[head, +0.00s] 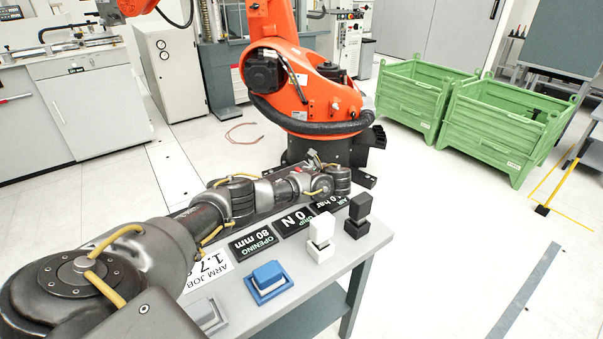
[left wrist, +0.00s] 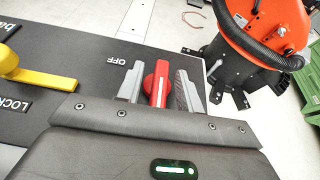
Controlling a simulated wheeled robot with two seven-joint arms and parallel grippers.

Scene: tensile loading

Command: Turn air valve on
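The red valve handle (left wrist: 157,84) with a white line stands on a dark panel (left wrist: 75,50) in the left wrist view, close to the word OFF. My left gripper (left wrist: 162,88) has its two grey fingers on either side of the handle. A narrow gap shows between the handle and the right finger; contact on the left side is unclear. My right gripper is not in view.
A yellow lever (left wrist: 35,76) stands at the left of the panel, by a LOCK label. The grey table (head: 335,275) carries a blue button (head: 268,278), a white block switch (head: 320,240) and a black one (head: 358,215). An orange robot arm (head: 300,90) stands just behind.

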